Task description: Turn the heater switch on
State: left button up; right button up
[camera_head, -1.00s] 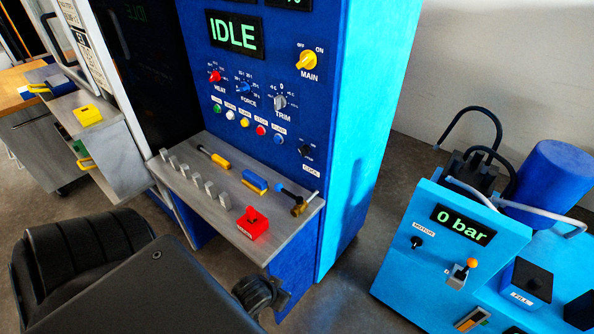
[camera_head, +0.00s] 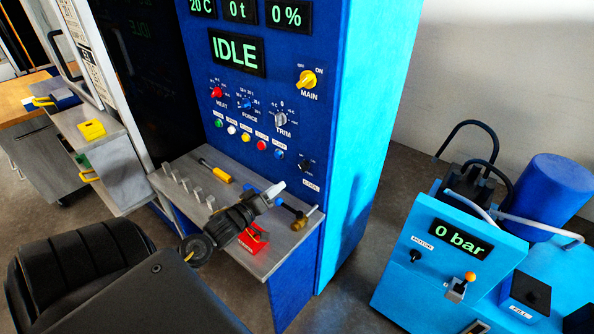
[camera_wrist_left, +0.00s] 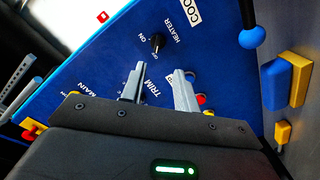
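The heater switch is a small black knob (camera_head: 305,163) low on the blue panel. In the left wrist view the black knob (camera_wrist_left: 156,42) sits beside the labels ON, OFF and HEATER. Which mark it points at is too small to tell. My left gripper (camera_head: 277,190) is in front of the panel, above the shelf, below and left of the knob. In the left wrist view my left gripper (camera_wrist_left: 159,80) has its two grey fingers apart with nothing between them. The knob is ahead of the fingertips, not touched. My right gripper is not in view.
Below the panel, a grey shelf (camera_head: 262,263) holds a red box (camera_head: 255,240), a yellow-handled tool (camera_head: 216,171) and a brass fitting (camera_head: 304,218). The display (camera_head: 236,50) reads IDLE. A blue pump unit (camera_head: 420,270) stands at right, with open floor between.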

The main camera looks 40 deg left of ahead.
aim_at(300, 167)
pick_arm(q)
jog(key=w+p, duration=0.1)
jog(key=w, duration=0.6)
jog(key=w+p, duration=0.1)
jog(key=w, duration=0.3)
jog(key=shift+a+r+p, duration=0.2)
jog(key=shift+r+p, duration=0.05)
jog(key=shift+p, duration=0.05)
grip_shut()
